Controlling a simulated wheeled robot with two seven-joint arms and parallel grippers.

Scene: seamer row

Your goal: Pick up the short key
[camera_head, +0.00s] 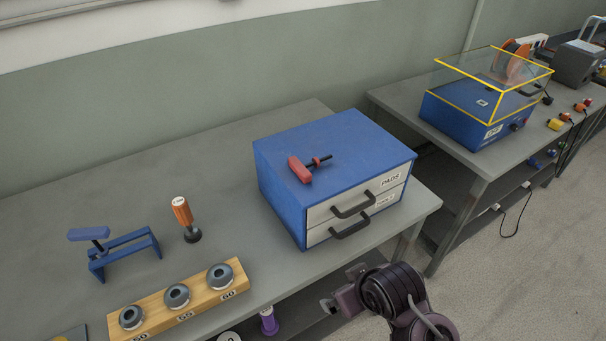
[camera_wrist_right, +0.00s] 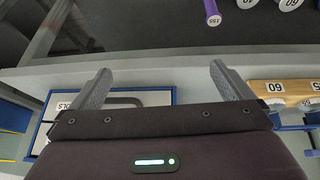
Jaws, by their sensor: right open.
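A red-handled tool with a black shaft and a red collar, which looks like the short key (camera_head: 305,168), lies on top of the blue drawer cabinet (camera_head: 280,145). My right gripper (camera_head: 330,306) is in front of the bench, below and in front of the cabinet, well apart from the key. In the right wrist view my right gripper (camera_wrist_right: 162,85) is open with nothing between its fingers. The cabinet's drawer front (camera_wrist_right: 125,108) shows partly behind the fingers there; the key is not visible in that view. My left gripper is not in view.
A wooden block (camera_head: 152,305) with several grey rings, an orange-handled tool (camera_head: 183,216) and a blue stand (camera_head: 125,250) are on the bench left of the cabinet. Black drawer handles (camera_head: 352,206) stick out in front. A second bench (camera_head: 455,160) holds a blue machine with a clear cover.

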